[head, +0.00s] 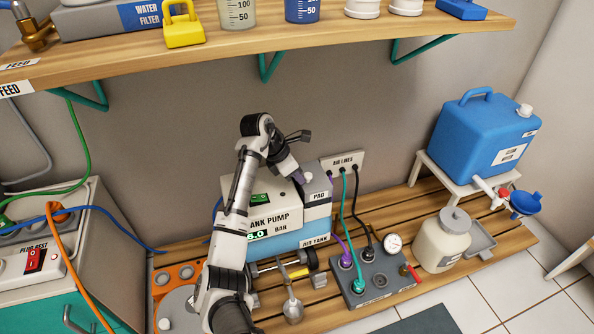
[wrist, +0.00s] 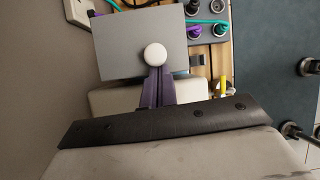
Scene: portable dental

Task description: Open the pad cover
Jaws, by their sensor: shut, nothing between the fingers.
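The pad box (head: 318,205), labelled PAD, stands at the right end of the tank pump (head: 262,208) on the slatted bench. Its grey cover shows as a flat plate with a round white knob (wrist: 155,54) in the wrist view (wrist: 125,45). My gripper (head: 303,178) is at the box's top left. Its purple fingers also show in the wrist view (wrist: 157,74), closed together and empty, with their tips right at the knob. I cannot tell whether they touch it. The cover appears to lie over the box; my gripper partly hides it in the head view.
The air lines panel (head: 343,161) is on the wall just behind, with purple, green and black hoses running to the grey manifold (head: 375,284). A wooden shelf (head: 250,40) overhangs the back. A white jar (head: 440,241) and blue water tank (head: 483,135) stand at the right.

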